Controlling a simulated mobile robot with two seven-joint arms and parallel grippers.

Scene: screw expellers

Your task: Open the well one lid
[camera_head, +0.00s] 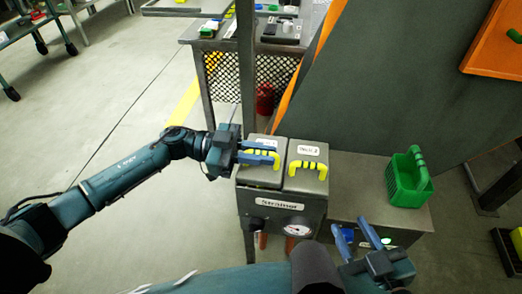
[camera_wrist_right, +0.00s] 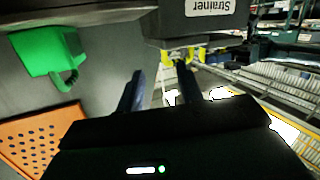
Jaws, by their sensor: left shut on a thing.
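The strainer box (camera_head: 272,216) has two grey lids side by side on top, each with a yellow handle. The left lid (camera_head: 259,178) is the one at my left gripper (camera_head: 260,153), whose blue fingers are shut on its yellow handle (camera_head: 262,162). The fingers hide part of this handle and any label there. The right lid (camera_head: 305,182) has a free yellow handle (camera_head: 308,166) and a small white label, too small to read surely. My right gripper (camera_head: 353,230) is open and empty, low to the right of the box. Its open fingers also show in the right wrist view (camera_wrist_right: 160,72).
A green basket (camera_head: 407,184) stands on the grey side surface (camera_head: 345,200) right of the box. A gauge (camera_head: 297,229) is on the box front. A dark post (camera_head: 246,70) rises behind the left lid. A slanted dark panel (camera_head: 400,80) with an orange edge stands behind.

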